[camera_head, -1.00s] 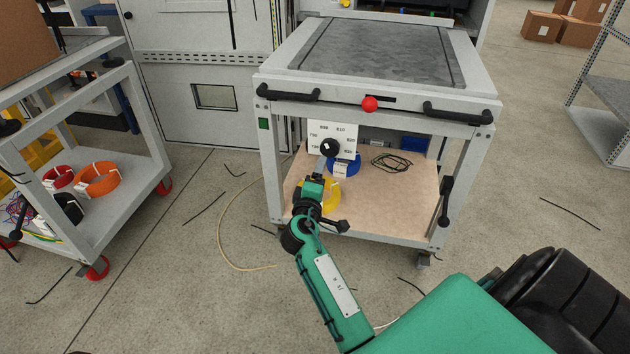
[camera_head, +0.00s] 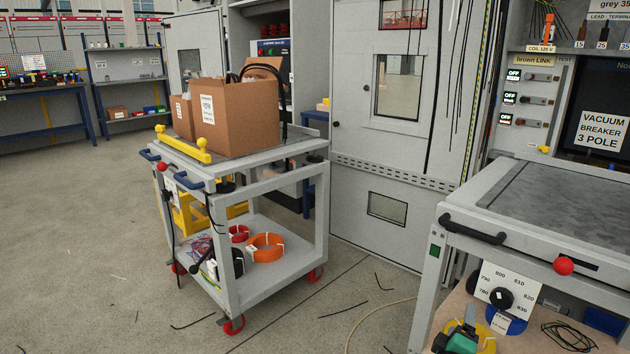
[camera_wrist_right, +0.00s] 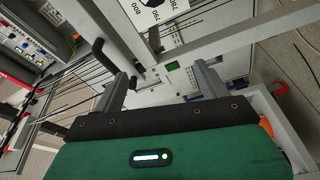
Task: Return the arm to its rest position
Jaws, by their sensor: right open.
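My right gripper (camera_head: 469,320) shows at the bottom right of the head view, cut off by the lower edge, in front of the lower shelf of the grey test cart. It appears a little left of and below the black knob (camera_head: 501,298) on the white dial plate (camera_head: 507,283). In the right wrist view my right gripper (camera_wrist_right: 161,72) has its two grey fingers spread with nothing held. A cart post with a green button (camera_wrist_right: 172,66) shows beyond and between them. My left gripper is not in view.
The grey test cart (camera_head: 447,212) has black handles and a red ball knob (camera_head: 563,266). Another cart (camera_head: 270,186) carries cardboard boxes (camera_head: 240,117). Floor at left is mostly clear.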

